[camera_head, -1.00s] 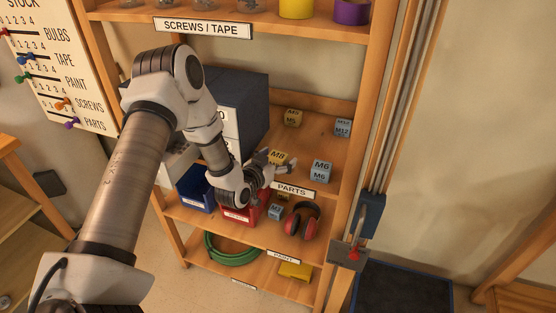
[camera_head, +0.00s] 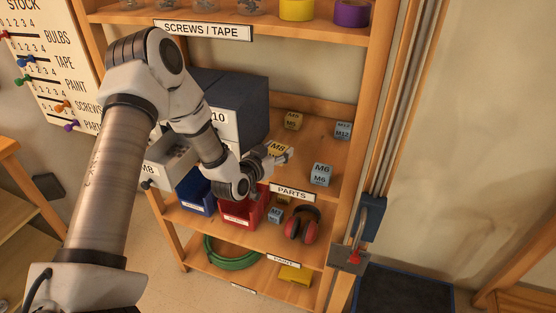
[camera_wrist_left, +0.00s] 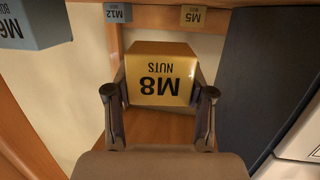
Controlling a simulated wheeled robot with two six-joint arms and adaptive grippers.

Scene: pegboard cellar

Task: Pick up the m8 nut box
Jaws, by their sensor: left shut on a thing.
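The m8 nut box is a yellow box marked M8 NUTS (camera_wrist_left: 160,75), upside down in the left wrist view. In the head view the M8 nut box (camera_head: 278,149) shows above the PARTS shelf board, partly hidden by my gripper. My left gripper (camera_wrist_left: 160,97) is shut on it, with one finger at each side. In the head view my left gripper (camera_head: 272,158) reaches in from the left. Whether the box touches the shelf is hard to tell. My right gripper is not in view.
A blue M6 box (camera_head: 321,174) stands to the right, with a blue M12 box (camera_head: 343,130) and a yellow M5 box (camera_head: 292,121) behind. A dark drawer cabinet (camera_head: 240,100) is at left. Red (camera_head: 240,215) and blue bins (camera_head: 194,192) and earmuffs (camera_head: 302,225) sit below.

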